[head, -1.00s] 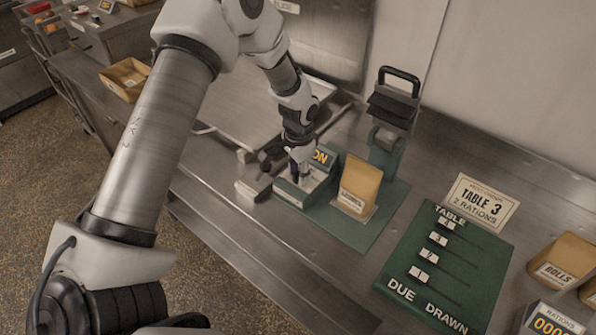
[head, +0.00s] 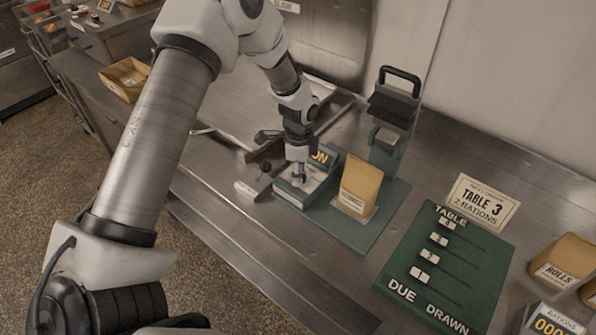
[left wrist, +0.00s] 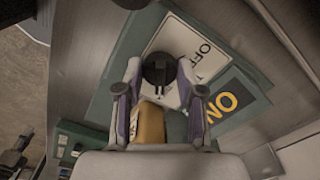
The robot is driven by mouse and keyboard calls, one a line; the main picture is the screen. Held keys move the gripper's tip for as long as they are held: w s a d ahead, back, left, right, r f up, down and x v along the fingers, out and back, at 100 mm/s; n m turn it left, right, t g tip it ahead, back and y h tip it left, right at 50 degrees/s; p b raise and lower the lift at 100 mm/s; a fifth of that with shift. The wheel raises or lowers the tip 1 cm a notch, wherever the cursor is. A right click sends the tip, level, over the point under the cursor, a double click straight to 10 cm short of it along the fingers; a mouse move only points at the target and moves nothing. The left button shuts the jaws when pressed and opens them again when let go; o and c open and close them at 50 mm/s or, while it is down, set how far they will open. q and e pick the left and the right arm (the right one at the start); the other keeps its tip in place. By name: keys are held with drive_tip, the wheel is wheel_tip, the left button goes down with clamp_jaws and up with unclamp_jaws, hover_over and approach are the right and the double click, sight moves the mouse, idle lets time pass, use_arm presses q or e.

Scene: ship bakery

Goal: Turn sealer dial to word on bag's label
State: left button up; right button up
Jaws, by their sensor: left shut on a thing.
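The sealer's dial is a black round knob (left wrist: 158,68) on a pale plate (left wrist: 190,45) that reads "OFF" in the left wrist view. My left gripper (head: 299,177) points down at it and is shut on it, with a finger on each side in the left wrist view (left wrist: 160,88). The fingers hide part of the dial, and I cannot tell where it points. A yellow "ON" sign (head: 320,156) stands behind the plate. The tan bag (head: 362,180) stands upright to the right; its label (head: 352,201) is too small to read. My right gripper is out of view.
A green press with a black handle (head: 392,125) stands behind the bag on a green mat (head: 362,235). A dark tool (head: 262,172) lies left of the dial box. A green counting board (head: 445,265) and "TABLE 3" card (head: 482,203) are at right.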

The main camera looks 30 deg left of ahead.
use_arm(q)
drive_tip(key=shift+s+f, duration=0.2)
idle(0.3)
drive_tip(key=o, duration=1.1)
drive_tip(key=shift+o, duration=0.2)
drive_tip(key=shift+w+d+r, duration=0.1)
drive_tip(key=shift+w+d, duration=0.05)
drive_tip(key=shift+w, duration=0.05)
drive_tip(key=shift+r, duration=0.15)
wheel_tip(320, 180, up, 12)
